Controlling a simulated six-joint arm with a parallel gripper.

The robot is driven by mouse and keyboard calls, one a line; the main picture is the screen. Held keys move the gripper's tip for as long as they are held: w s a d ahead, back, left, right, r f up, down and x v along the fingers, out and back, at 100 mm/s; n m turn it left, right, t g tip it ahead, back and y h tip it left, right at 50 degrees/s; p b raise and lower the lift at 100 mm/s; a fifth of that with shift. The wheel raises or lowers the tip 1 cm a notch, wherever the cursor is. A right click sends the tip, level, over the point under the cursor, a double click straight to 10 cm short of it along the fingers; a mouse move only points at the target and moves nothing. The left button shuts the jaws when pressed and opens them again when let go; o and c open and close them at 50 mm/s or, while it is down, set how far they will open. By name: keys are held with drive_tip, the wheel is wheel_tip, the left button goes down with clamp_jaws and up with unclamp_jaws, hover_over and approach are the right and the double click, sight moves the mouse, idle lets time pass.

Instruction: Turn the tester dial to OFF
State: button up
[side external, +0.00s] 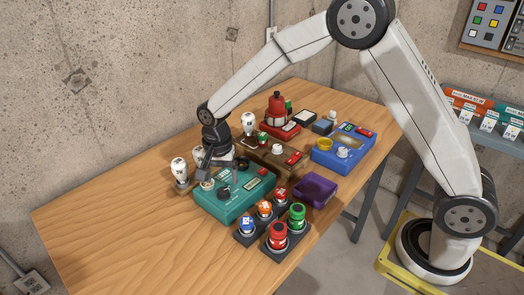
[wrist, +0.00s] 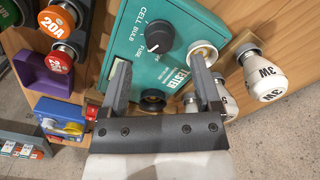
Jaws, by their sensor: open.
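The teal tester (side external: 236,207) stands on the wooden table in the side view and fills the upper middle of the wrist view (wrist: 190,22). Its black round dial (wrist: 160,37) carries a white mark at the lower left edge; CELL, BULB and FUSE labels are beside it. The dial also shows in the side view (side external: 224,194). I cannot make out an OFF label. My gripper (wrist: 161,64) is open above the tester, with nothing between its fingers. The dial lies just beyond the fingertips in the wrist view, apart from them. The gripper also shows in the side view (side external: 221,178).
White bulbs (side external: 180,171) stand left of the tester. A wooden rack (side external: 283,158) and a blue device (side external: 345,150) are behind. The table's left side is clear.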

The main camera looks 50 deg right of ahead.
sight(223, 190)
drive_tip(key=shift+f, duration=2.2)
clamp_jaws()
